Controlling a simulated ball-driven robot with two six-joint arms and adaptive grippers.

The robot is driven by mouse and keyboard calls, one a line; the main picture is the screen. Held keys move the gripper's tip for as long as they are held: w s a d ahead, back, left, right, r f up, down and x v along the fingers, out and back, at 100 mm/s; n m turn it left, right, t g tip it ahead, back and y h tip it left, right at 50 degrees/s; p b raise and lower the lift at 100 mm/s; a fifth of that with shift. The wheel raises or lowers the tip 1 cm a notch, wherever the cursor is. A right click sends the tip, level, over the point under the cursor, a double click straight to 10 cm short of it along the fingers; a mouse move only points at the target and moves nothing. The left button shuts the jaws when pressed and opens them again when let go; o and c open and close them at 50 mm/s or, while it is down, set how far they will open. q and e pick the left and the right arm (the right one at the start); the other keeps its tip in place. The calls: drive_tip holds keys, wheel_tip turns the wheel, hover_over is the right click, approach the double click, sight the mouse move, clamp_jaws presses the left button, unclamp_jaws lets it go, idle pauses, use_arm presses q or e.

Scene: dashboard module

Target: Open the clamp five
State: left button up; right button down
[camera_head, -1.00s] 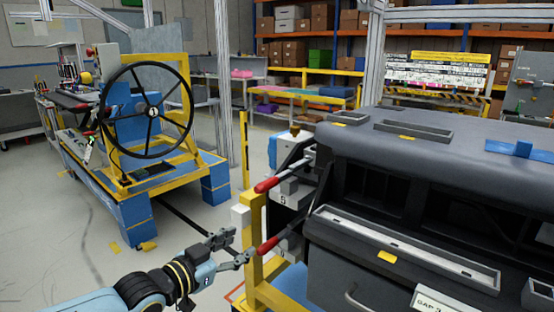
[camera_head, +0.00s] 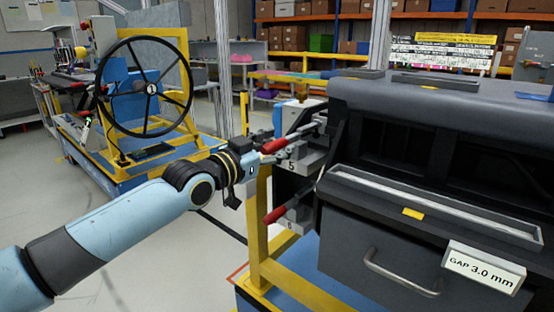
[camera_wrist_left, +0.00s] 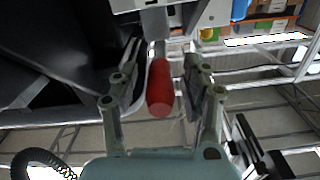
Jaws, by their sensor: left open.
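Clamp five (camera_head: 291,165) is the upper clamp on the left side of the dashboard module, with a "5" on its grey block. Its red handle (camera_head: 275,146) points left toward my arm. My left gripper (camera_head: 266,159) is at this handle. In the left wrist view, the red handle (camera_wrist_left: 160,91) lies between the two open fingers of the gripper (camera_wrist_left: 166,62), with gaps on both sides. The fingertips are partly hidden in the head view. My right gripper is not in view.
A second clamp with a red handle (camera_head: 275,214), marked "6", sits just below. A yellow post (camera_head: 258,215) stands under my gripper. The dark dashboard module (camera_head: 440,130) fills the right side. A cart with a steering wheel (camera_head: 145,88) stands at the left.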

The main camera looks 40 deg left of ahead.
use_arm(q)
drive_tip(key=shift+w, duration=0.35)
clamp_jaws()
idle(0.3)
